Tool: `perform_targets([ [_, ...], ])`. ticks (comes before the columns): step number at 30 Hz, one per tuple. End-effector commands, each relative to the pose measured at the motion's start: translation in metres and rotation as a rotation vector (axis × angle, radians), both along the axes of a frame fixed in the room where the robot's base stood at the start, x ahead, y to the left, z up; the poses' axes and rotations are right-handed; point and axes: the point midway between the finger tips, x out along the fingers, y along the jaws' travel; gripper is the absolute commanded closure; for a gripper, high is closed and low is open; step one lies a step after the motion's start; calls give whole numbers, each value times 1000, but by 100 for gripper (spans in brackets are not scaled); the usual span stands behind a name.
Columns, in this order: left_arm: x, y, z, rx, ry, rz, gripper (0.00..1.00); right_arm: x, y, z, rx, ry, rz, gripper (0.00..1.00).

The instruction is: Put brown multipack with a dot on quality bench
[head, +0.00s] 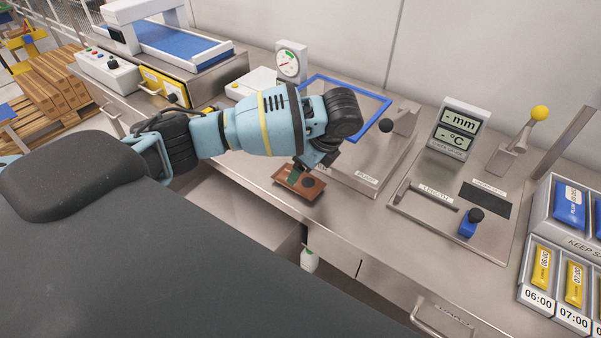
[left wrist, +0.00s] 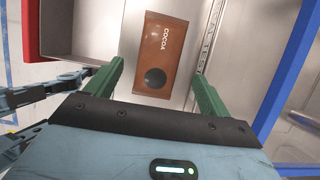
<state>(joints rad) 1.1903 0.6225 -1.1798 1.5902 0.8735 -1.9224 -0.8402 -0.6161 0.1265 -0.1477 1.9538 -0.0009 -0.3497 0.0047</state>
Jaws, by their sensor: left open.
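The brown multipack (head: 299,190) lies flat on the steel bench (head: 258,178) near its front edge in the head view. In the left wrist view the multipack (left wrist: 158,45) shows the word COCOA and a dark round dot. My left gripper (left wrist: 157,75) is open, its green fingers either side of the pack's near end, with gaps visible between fingers and pack. In the head view my left gripper (head: 300,177) is directly over the pack and partly hides it. I cannot tell its exact height above the pack.
A blue square frame (head: 375,92) on a steel plate stands behind the pack. A dial gauge (head: 290,63) is at the back. A length gauge station (head: 432,190) and racks with blue and yellow packs (head: 543,268) are to the right.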

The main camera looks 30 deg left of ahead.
Motion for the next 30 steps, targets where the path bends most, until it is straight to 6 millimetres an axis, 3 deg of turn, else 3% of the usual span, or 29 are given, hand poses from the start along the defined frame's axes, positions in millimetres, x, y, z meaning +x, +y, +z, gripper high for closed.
perform_targets([
  [6, -1, -18, 42, 0, -2, -4, 19, 1, 0, 1, -1, -2, 0, 24],
  [10, -1, -22, 53, 0, -1, -4, 19, 0, 0, -1, -1, 1, -1, 24],
  [30, -3, -27, 63, 0, 4, -1, 19, 0, 0, -1, -1, 2, -1, 24],
])
